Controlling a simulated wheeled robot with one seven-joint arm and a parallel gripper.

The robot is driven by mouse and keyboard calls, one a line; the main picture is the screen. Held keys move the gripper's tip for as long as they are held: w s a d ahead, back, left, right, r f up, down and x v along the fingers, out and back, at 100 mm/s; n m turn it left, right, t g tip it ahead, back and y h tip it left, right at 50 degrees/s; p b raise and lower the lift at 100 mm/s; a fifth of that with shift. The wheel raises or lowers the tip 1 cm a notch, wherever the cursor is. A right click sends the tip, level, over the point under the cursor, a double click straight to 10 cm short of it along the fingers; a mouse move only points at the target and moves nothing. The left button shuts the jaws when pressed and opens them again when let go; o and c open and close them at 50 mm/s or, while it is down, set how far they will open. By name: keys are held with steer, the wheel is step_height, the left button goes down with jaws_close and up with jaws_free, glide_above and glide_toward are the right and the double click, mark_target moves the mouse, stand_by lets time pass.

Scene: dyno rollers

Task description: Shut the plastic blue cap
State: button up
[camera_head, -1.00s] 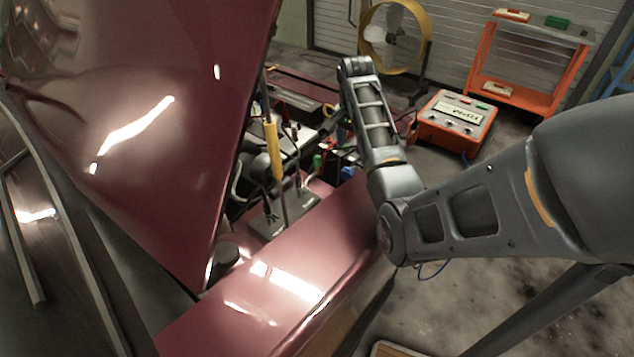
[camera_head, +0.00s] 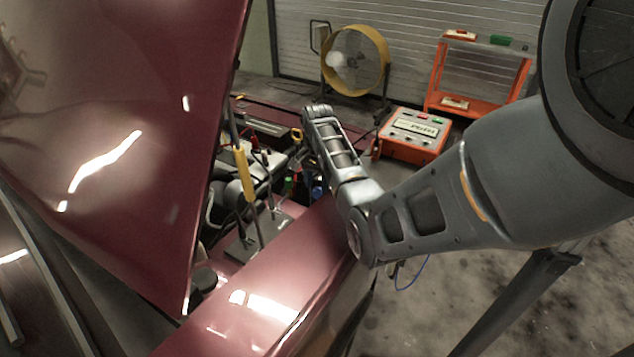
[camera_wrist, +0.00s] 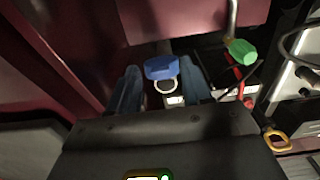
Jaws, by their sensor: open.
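The blue cap (camera_wrist: 161,67) shows in the wrist view, with a pale ring-shaped opening (camera_wrist: 166,87) just below it in the picture. The cap looks raised from the opening. My gripper (camera_wrist: 162,82) is open, with one dark blue finger on each side of the cap and ring. I cannot tell whether either finger touches the cap. In the head view a small blue spot (camera_head: 318,189), likely the cap, shows in the engine bay beside my arm. My gripper is hidden behind my arm there.
The raised dark red hood (camera_head: 130,110) and its yellow strut (camera_head: 244,174) stand left of my arm. The red front panel (camera_head: 270,275) lies below it. A green cap (camera_wrist: 241,52) is right of the blue one. An orange charger box (camera_head: 412,135) stands behind.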

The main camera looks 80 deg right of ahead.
jaws_close()
stand_by(0.4)
